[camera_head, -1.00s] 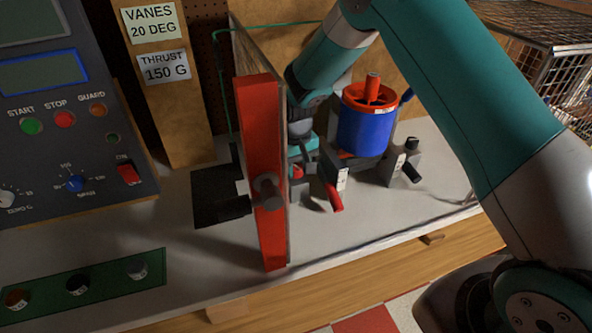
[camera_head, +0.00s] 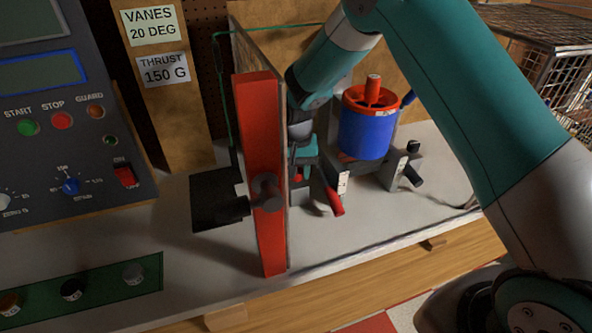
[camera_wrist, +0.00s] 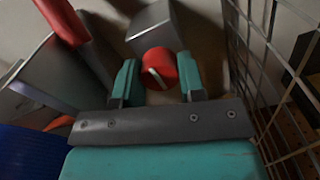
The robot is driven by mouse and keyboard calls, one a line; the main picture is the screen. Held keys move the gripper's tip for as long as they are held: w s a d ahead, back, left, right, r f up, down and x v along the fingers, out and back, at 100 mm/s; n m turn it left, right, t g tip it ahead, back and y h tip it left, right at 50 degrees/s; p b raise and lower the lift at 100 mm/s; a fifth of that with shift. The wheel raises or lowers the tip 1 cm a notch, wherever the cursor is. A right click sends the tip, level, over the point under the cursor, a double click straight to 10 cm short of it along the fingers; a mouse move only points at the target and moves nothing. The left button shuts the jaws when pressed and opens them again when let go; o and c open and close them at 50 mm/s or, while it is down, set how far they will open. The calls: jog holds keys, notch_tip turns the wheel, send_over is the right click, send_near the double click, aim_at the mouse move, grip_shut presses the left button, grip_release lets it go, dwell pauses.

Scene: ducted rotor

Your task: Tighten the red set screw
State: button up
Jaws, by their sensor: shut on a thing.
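The red set screw (camera_wrist: 163,63) is a round red head with a white line across its face, in front of a grey block (camera_wrist: 157,25). In the wrist view, the teal fingers of my gripper (camera_wrist: 157,82) stand on either side of it, shut on it. The line is tilted a little from upright. In the head view, my gripper (camera_head: 304,160) points down behind the red-edged panel (camera_head: 258,150). Only a bit of red shows beneath the fingers there, and the screw is mostly hidden.
A blue duct with a red rim (camera_head: 365,132) stands right of my gripper. A red-handled lever (camera_head: 335,200) is close in front. A wire cage (camera_head: 560,60) stands at the right. The bench front (camera_head: 350,235) is clear.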

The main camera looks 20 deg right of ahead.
jog(key=o, duration=0.9)
jog(key=shift+o, duration=0.2)
notch_tip(320, 180, up, 18)
jog(key=b, duration=0.3)
jog(key=shift+f, duration=0.25)
jog(key=shift+d, duration=0.1)
jog(key=s+d+f+n+t, duration=0.1)
jog(key=s+d+f+n, duration=0.3)
jog(key=s, duration=0.6)
jog(key=s+d+f+t, duration=0.15)
jog(key=s+d, duration=0.35)
jog(key=s, duration=0.6)
jog(key=s+a+r+n+g+y, duration=0.2)
jog(key=s+a+r+n+y, duration=0.2)
jog(key=a, duration=0.9)
jog(key=s+r+n, duration=0.2)
jog(key=s+r, duration=0.2)
jog(key=s, duration=0.2)
jog(key=shift+s+a, duration=0.15)
jog(key=shift+a, duration=0.25)
